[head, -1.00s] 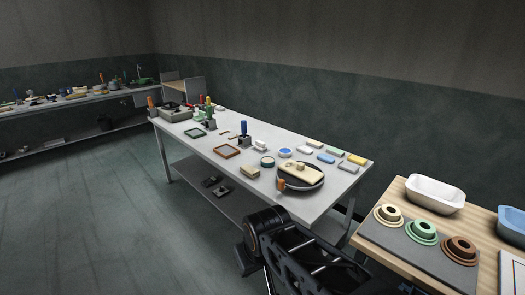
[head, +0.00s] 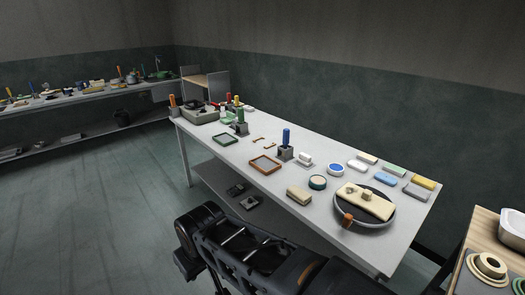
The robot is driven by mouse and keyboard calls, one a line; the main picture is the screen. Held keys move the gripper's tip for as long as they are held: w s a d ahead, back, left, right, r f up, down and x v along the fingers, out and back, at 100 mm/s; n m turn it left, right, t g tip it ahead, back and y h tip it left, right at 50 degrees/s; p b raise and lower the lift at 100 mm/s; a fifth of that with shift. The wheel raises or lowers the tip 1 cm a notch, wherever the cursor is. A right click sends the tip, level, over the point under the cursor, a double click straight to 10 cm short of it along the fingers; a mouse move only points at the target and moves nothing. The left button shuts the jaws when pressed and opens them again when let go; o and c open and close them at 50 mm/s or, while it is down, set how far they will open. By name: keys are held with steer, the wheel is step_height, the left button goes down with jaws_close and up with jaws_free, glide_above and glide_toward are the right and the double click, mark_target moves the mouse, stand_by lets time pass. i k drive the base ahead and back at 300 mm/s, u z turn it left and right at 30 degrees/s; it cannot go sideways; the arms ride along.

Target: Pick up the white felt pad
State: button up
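A small white pad with rounded ends (head: 358,165) lies flat near the back edge of the grey table, toward its right part. It looks like the white felt pad, but its material cannot be told at this size. It lies among several similar pads: a cream one (head: 367,158) just behind it, a green one (head: 394,170) and a blue one (head: 386,180) to its right. Another small white block (head: 305,158) sits farther left on the table. My dark arm crosses the bottom of the picture, in front of the table. My gripper's fingers do not show.
A round dark turntable (head: 387,217) bearing a cream board stands at the near right of the table. A blue-lidded round tub (head: 336,170), a tan block (head: 299,196) and a brown frame (head: 265,165) lie nearby. A wooden bench (head: 484,226) stands at the right.

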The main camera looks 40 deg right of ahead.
mark_target(304, 160)
steer(key=z, duration=0.05)
steer(key=i, duration=1.55)
steer(key=z, duration=1.25)
steer(key=i, duration=0.95)
steer(key=z, duration=1.2)
steer(key=i, duration=0.25)
steer(key=z, duration=0.15)
